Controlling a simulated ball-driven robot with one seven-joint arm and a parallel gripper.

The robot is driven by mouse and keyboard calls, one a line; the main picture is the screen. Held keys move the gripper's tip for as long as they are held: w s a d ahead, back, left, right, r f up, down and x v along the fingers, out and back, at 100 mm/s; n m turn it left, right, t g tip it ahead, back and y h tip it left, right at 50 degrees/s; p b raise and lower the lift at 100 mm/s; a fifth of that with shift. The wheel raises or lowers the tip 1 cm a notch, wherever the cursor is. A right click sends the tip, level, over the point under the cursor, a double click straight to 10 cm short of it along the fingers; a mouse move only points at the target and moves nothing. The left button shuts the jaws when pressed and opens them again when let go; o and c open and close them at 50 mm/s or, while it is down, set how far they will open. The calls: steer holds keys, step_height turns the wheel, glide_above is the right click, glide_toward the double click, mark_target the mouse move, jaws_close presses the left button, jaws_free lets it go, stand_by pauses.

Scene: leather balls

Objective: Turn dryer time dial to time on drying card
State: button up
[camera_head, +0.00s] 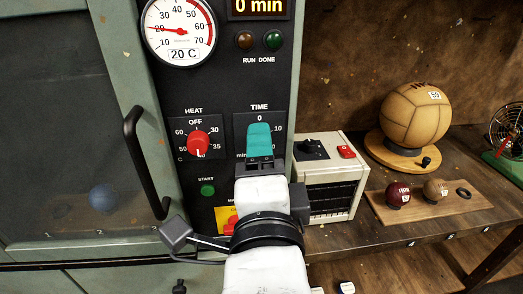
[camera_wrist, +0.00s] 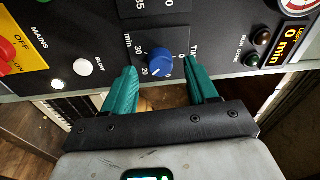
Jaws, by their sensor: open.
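The dryer's time dial (camera_wrist: 160,62) is a blue knob, seen in the wrist view on the black time plate (camera_wrist: 140,40) with its minute marks. My gripper (camera_head: 260,140) is open in front of that plate. In the wrist view its teal fingers stand on either side of the dial, with a gap to each side. In the head view the gripper hides the dial. The dial's exact pointer direction is hard to tell. The dryer display (camera_head: 260,6) reads 0 min. I cannot make out a drying card in either view.
Left of the time plate are the red heat knob (camera_head: 198,143) and, below it, the green start button (camera_head: 208,190). The mains switch (camera_wrist: 10,50) is close by. A beige box (camera_head: 330,175) stands right of the dryer. A leather ball (camera_head: 415,112) sits on the bench.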

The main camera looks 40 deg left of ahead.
steer(key=b+v, duration=0.1)
steer(key=v, duration=0.8)
steer(key=shift+d+f, duration=0.1)
steer(key=w+d+f+n+g+h+p, duration=0.15)
steer(key=w+d+f+h, duration=0.35)
steer(key=d+f, duration=0.65)
steer(key=w+d+f+n+g+h, duration=0.2)
steer(key=w+d+f+h, duration=0.25)
steer(key=d+f, duration=0.7)
steer(key=s+d+f+n+g+h+p, duration=0.15)
steer(key=s+d+f+g+h, duration=0.35)
steer(key=d+f, duration=0.6)
steer(key=s+d+f+n+g, duration=0.1)
steer(key=s+d+f+g, duration=0.1)
steer(key=s, duration=0.5)
steer(key=s+d+f+n+g+y, duration=0.1)
steer(key=s+d+f+g, duration=0.1)
steer(key=s+d+f, duration=0.2)
steer(key=s+d, duration=0.3)
steer(key=shift+s+d+f+n, duration=0.2)
steer(key=shift+d+f+n, duration=0.1)
steer(key=shift+d, duration=0.05)
